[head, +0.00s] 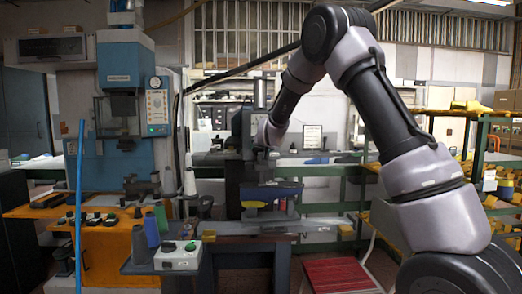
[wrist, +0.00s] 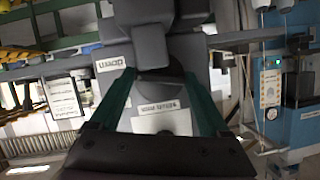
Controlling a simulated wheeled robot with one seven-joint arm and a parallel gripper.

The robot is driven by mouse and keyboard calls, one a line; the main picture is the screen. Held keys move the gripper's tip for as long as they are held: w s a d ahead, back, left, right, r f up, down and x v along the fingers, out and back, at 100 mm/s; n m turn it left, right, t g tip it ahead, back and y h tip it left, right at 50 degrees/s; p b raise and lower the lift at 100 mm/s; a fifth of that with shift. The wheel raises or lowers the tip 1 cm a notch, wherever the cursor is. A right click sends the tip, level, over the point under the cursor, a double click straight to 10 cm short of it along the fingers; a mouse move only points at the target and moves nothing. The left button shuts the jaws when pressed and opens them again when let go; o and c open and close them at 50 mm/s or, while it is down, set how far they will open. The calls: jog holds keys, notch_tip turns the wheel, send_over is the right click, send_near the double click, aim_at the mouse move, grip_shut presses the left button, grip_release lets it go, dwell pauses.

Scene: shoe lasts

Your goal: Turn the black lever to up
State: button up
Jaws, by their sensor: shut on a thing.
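In the wrist view, the two green fingers of my gripper (wrist: 160,74) slant in from both sides and close at their tips on the dark lever (wrist: 152,48). The lever looks dark grey to black, with a blocky part in front of a grey housing, and its far end is cut by the top edge. In the head view, my gripper (head: 262,148) is at the grey upright machine (head: 240,180) in the middle. The lever cannot be made out there, and its exact angle is unclear.
A blue press (head: 125,90) stands left of the machine. A bench with spools (head: 150,229) and a control box (head: 178,256) is in front. A red stool (head: 340,275) stands right.

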jog(key=n+h, duration=0.2)
jog(key=n, duration=0.1)
jog(key=shift+s+a, duration=0.1)
jog(key=shift+a, duration=0.3)
jog(key=n+h, duration=0.2)
jog(key=n, duration=0.1)
jog(key=shift+d+h, duration=0.15)
jog(key=shift+h, duration=0.15)
jog(key=shift+f+n, duration=0.1)
jog(key=shift+n, duration=0.2)
jog(key=o, duration=1.2)
jog(key=v, duration=1)
jog(key=shift+s, duration=0.4)
